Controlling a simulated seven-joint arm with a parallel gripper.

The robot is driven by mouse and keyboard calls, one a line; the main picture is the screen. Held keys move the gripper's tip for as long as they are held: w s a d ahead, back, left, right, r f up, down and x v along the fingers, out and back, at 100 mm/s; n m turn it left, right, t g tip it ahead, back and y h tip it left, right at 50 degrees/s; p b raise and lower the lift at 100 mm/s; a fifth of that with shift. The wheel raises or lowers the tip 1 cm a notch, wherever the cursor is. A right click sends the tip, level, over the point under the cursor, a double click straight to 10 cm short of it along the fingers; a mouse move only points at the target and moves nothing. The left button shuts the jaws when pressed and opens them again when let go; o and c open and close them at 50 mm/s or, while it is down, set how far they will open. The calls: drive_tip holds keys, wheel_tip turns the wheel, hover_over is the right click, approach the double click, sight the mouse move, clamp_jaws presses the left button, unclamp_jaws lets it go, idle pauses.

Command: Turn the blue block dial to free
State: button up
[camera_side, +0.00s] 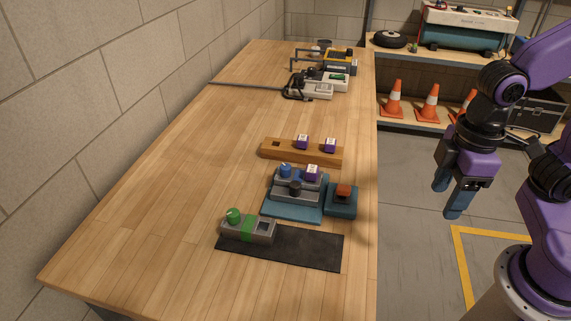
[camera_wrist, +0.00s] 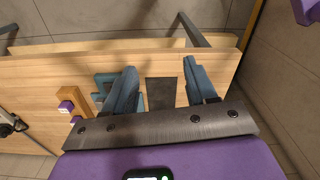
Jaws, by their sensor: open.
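The blue dial (camera_side: 285,171) is a small round knob on a grey block at the back left of a blue base plate (camera_side: 291,212) on the bench. A purple cube with a white label (camera_side: 312,172) sits to its right on the same unit, and a dark knob (camera_side: 295,188) is in front. I cannot read the dial's setting. My gripper (camera_side: 449,197) is open and empty, hanging off the bench's right side, well away from the dial. In the wrist view my open fingers (camera_wrist: 160,72) point down over the bench, with the base plate partly hidden behind the left finger.
A teal box with a red top (camera_side: 343,194) stands right of the unit. A wooden rack (camera_side: 275,153) holds two purple cubes behind. The bench's left side is clear.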

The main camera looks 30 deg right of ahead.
drive_tip(key=w+a+r+m, duration=0.2)
drive_tip(key=w+a+m, duration=0.25)
drive_tip(key=w, duration=0.35)
drive_tip(key=w+a+r+m, duration=0.25)
drive_tip(key=w+a, duration=0.25)
drive_tip(key=w, duration=0.4)
drive_tip(key=m, duration=1)
hover_over(286, 166)
wheel_tip(286, 166, down, 18)
drive_tip(key=shift+f, duration=0.1)
clamp_jaws()
